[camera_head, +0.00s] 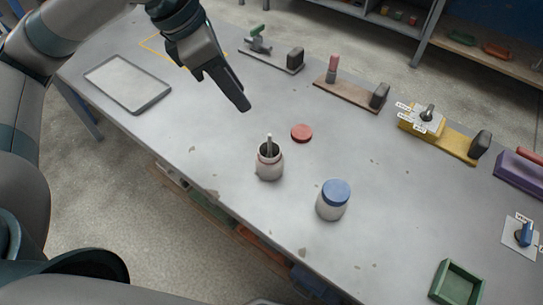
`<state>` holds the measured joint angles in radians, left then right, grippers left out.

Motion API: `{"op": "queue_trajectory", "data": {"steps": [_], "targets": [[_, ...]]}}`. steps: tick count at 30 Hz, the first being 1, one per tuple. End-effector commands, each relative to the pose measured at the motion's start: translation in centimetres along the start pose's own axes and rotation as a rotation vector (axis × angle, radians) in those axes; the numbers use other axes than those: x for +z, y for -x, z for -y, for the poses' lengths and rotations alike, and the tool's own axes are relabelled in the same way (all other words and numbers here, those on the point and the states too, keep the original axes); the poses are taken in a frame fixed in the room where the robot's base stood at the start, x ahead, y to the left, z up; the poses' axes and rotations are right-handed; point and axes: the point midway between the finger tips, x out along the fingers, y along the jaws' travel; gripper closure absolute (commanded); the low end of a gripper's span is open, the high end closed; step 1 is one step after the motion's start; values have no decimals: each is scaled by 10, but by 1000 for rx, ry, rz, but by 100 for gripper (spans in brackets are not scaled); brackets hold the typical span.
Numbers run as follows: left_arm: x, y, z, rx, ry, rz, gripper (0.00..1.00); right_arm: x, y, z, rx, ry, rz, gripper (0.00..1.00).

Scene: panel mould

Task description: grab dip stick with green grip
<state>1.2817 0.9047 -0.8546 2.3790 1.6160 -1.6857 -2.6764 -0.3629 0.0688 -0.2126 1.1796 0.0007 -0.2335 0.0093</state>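A stick (268,139) stands up out of an open pinkish jar (270,167) near the middle of the table. Its visible upper end looks pale grey-green; its lower part is hidden inside the jar. My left gripper (240,101) is above the table, up and to the left of the jar, pointing down and to the right. It is apart from the stick. Its fingers are seen nearly edge-on, so I cannot tell whether they are open or shut. My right gripper is not in view.
A red lid (301,132) lies beside the jar. A blue-lidded jar (333,200) stands to its right. A grey tray (127,83) lies at left, a green box (457,284) at lower right. Fixtures, including one with a green handle (257,31), line the back edge.

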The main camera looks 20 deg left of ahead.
Motion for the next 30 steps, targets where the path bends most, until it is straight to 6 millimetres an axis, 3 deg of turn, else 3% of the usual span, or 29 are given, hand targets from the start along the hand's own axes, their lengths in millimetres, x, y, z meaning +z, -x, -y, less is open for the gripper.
{"op": "queue_trajectory", "data": {"steps": [4,10,24,30], "targets": [[0,-2,0,0,0,0,70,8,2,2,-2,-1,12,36],[0,-18,0,-2,0,-2,70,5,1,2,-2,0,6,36],[-1,-98,1,-3,1,-3,70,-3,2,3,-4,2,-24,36],[0,-119,0,-1,2,0,70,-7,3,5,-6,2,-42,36]]}}
